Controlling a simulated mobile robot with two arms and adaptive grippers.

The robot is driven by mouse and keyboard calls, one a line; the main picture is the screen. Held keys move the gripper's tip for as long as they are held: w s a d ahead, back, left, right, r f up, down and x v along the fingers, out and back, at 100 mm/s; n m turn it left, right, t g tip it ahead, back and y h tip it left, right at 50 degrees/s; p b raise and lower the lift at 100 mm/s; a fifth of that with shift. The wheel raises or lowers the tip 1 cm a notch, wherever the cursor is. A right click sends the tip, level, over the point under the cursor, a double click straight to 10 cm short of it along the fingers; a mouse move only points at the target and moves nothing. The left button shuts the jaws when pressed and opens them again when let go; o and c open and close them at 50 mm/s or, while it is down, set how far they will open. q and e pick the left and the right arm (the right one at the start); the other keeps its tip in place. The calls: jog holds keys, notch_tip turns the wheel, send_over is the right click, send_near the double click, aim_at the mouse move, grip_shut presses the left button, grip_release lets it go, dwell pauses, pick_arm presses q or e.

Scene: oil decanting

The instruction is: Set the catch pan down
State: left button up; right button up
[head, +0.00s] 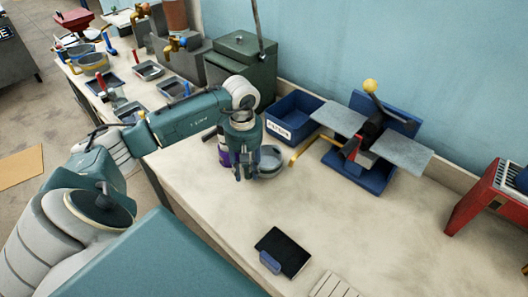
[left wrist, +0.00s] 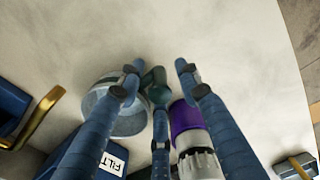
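A round grey pan (head: 270,162), which looks like the catch pan, rests on the pale bench. It also shows in the left wrist view (left wrist: 128,121), partly behind a finger. My left gripper (head: 243,176) is low over the bench just left of the pan, pointing down. A purple and white container (left wrist: 187,117) stands close by the other finger. My right gripper is not in view.
A blue labelled bin (head: 292,117) and a blue stand with grey plates (head: 375,140) are behind the pan. A black tablet (head: 283,252) lies in front, a red rack (head: 488,195) at right. The bench between is clear. Several tools and trays crowd the far left.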

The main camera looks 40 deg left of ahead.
pick_arm(q)
grip_shut()
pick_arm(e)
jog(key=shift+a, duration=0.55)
pick_arm(q)
jog(key=shift+r, duration=0.4)
notch_tip(320, 180, up, 19)
jog(key=b, duration=0.1)
jog(key=shift+r, duration=0.15)
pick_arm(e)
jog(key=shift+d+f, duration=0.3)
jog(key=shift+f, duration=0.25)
